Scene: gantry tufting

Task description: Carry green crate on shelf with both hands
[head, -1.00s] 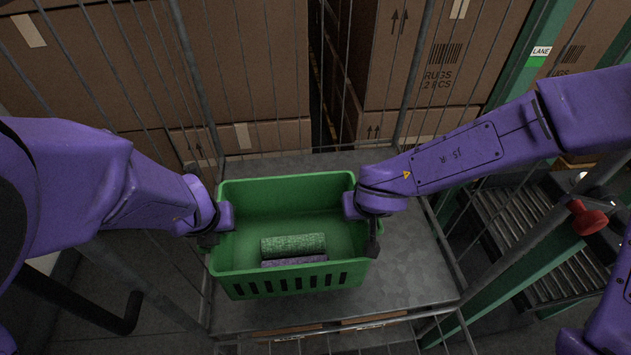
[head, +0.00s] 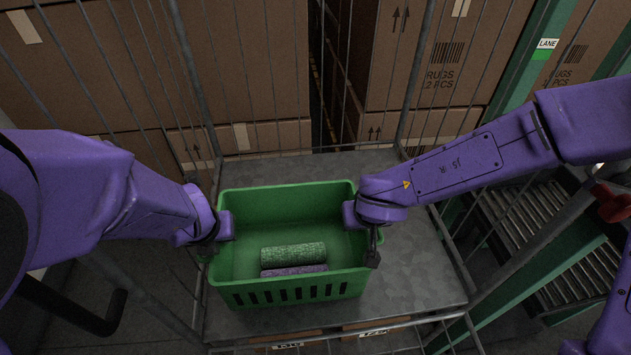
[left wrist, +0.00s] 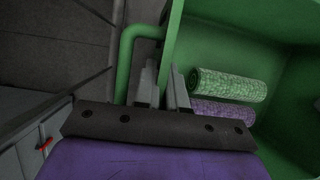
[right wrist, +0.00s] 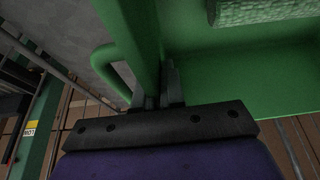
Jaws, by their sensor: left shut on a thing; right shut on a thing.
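The green crate (head: 290,292) is over the grey metal shelf (head: 410,285) of a wire cage cart, near its front left. Inside lie a green speckled roll (head: 293,256) and a purple roll (head: 294,270). My left gripper (head: 212,240) is shut on the crate's left side; in the left wrist view its fingers (left wrist: 165,88) straddle the wall beside a green loop handle (left wrist: 128,62). My right gripper (head: 372,240) is shut on the right side; its fingers (right wrist: 162,90) pinch the wall near another handle (right wrist: 112,68). Whether the crate's underside touches the shelf cannot be told.
Wire cage sides with grey posts (head: 195,75) stand around the shelf. Brown cardboard boxes (head: 430,60) fill the back. A green post (head: 520,85) and a roller conveyor (head: 520,230) are at the right. Shelf surface is bare right of the crate.

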